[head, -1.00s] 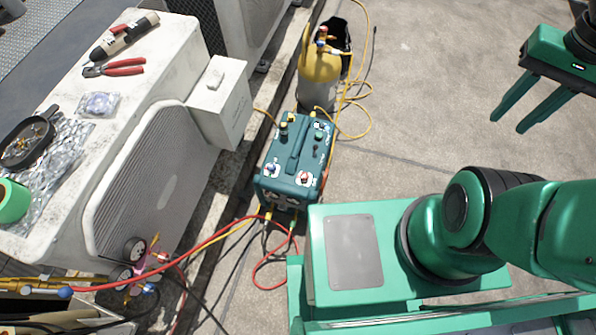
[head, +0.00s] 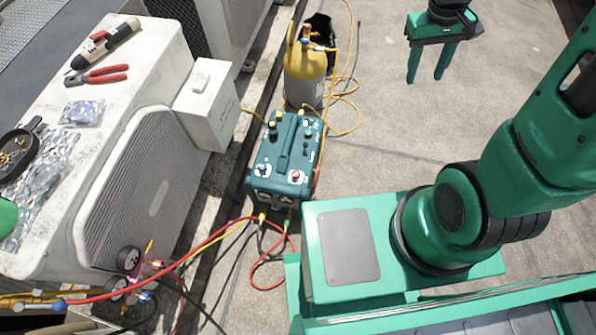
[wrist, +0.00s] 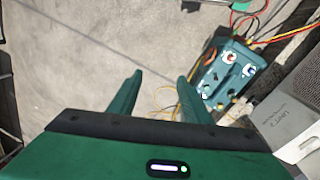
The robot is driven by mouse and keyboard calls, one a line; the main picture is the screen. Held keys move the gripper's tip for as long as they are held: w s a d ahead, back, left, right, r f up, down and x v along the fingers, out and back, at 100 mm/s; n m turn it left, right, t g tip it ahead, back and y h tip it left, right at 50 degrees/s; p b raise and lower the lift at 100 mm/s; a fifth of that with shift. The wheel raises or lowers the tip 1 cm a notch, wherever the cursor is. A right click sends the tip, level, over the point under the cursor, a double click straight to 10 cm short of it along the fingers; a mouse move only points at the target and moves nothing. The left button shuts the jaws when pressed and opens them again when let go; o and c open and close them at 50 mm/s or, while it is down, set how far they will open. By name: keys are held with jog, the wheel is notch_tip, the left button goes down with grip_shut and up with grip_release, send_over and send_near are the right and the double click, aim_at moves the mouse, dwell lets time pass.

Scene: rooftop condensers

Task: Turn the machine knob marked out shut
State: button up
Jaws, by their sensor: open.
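The teal recovery machine (head: 285,158) stands on the concrete at the middle of the head view. Its top carries a blue knob (head: 263,170) at the near left and a red knob (head: 296,176) at the near right. The knob markings are too small to read, so I cannot tell which is marked out. In the wrist view the machine (wrist: 226,76) shows at upper right with the red knob (wrist: 229,57) and the blue knob (wrist: 247,70). My gripper (head: 427,78) is open and empty, in the air to the right of the machine and well apart from it.
A yellow-topped cylinder (head: 305,62) with a yellow hose stands behind the machine. Red, yellow and black hoses (head: 262,240) run from its front to a gauge manifold (head: 132,275). A condenser unit (head: 150,190) stands on the left.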

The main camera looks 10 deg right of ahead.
jog(key=w+a+f+n, duration=0.3)
jog(key=w+a+f, duration=0.3)
jog(key=f, duration=0.3)
jog(key=n+y, duration=0.2)
jog(key=n, duration=0.6)
send_over(296, 174)
notch_tip(296, 174, down, 33)
notch_tip(296, 174, down, 10)
